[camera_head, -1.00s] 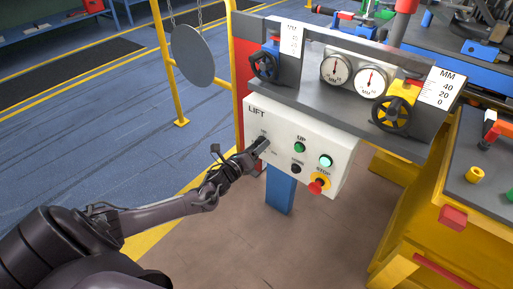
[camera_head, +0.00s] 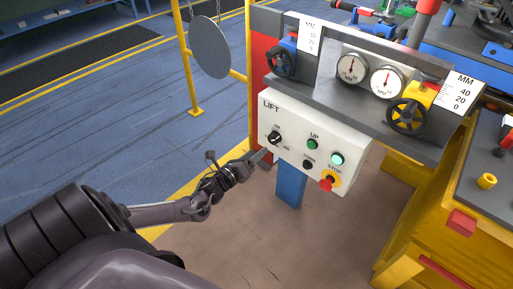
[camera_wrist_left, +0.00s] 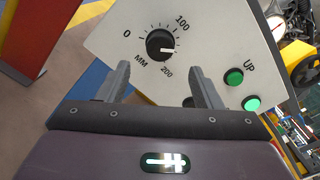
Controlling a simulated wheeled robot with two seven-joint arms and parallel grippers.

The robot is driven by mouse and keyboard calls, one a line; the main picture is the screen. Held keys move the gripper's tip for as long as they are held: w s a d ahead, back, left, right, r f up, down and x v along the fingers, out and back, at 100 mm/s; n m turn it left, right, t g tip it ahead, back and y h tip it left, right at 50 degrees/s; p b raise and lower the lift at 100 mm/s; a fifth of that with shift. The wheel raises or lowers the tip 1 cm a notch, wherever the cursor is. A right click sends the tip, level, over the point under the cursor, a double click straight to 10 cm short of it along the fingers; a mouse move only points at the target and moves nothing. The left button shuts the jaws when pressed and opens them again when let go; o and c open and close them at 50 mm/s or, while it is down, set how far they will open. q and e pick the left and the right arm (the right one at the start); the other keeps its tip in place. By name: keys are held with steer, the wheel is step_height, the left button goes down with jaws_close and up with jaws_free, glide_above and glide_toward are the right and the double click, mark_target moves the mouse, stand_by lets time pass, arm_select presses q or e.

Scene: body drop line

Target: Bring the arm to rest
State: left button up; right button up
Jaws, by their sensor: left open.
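My left arm comes in from the left in the head view. Its gripper (camera_head: 262,157) is just off the lower left edge of the white LIFT panel (camera_head: 316,178). In the left wrist view the two fingers (camera_wrist_left: 160,88) are apart with nothing between them. Beyond them is the black dial knob (camera_wrist_left: 160,45) on a scale marked 0, 100 and 200 MM. The knob also shows in the head view (camera_head: 274,138), clear of the fingers. Its white pointer line points toward the 200 side. My right gripper is not in view.
The panel has a green UP button (camera_head: 312,144), a black button (camera_head: 307,165), a lit green button (camera_head: 337,159) and a red STOP button (camera_head: 327,184). A yellow cabinet (camera_head: 420,225) stands right. Floor below the arm is clear.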

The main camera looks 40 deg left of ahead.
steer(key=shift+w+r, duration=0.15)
